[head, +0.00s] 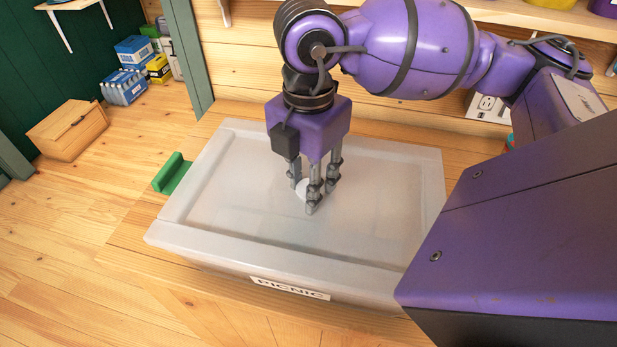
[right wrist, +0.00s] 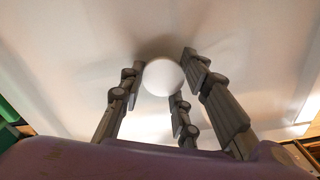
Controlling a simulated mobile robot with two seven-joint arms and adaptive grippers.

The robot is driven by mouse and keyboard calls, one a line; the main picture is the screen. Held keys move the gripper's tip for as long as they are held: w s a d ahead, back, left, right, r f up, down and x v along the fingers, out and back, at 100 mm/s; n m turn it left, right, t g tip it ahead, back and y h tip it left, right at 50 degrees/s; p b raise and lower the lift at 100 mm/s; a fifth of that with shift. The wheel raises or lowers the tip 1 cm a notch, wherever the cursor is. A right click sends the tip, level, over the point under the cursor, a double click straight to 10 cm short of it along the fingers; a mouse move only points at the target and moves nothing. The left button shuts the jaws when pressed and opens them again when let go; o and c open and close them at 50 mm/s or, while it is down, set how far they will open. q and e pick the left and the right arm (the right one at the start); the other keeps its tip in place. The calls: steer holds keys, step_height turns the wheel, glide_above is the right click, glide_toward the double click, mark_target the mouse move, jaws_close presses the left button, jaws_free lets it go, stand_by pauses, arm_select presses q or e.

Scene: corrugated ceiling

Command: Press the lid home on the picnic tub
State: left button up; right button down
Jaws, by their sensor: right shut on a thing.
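The picnic tub (head: 300,303) is a low translucent box with a "PICNIC" label on its front, standing on a wooden surface. Its whitish lid (head: 225,205) lies over it; I cannot tell whether the rim is fully seated. A green latch (head: 173,174) sticks out at the tub's left side. My right gripper (head: 314,194) points down over the lid's middle, its three fingers shut around a white round knob (right wrist: 163,77). A bit of the knob also shows between the fingers in the head view (head: 301,190). My right arm hides the tub's right end. My left gripper is not in view.
A wooden box (head: 68,130) and blue and yellow packages (head: 123,87) stand on the floor at the far left. A plank wall with an outlet (head: 487,104) is close behind the tub. The floor at front left is clear.

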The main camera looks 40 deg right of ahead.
steer(key=c, duration=1.2)
jaws_free()
steer(key=o, duration=0.5)
steer(key=shift+c, duration=0.2)
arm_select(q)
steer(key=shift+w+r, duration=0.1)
arm_select(e)
steer(key=shift+r, duration=0.2)
steer(key=shift+r+p, duration=1.75)
steer(key=shift+r, duration=1.65)
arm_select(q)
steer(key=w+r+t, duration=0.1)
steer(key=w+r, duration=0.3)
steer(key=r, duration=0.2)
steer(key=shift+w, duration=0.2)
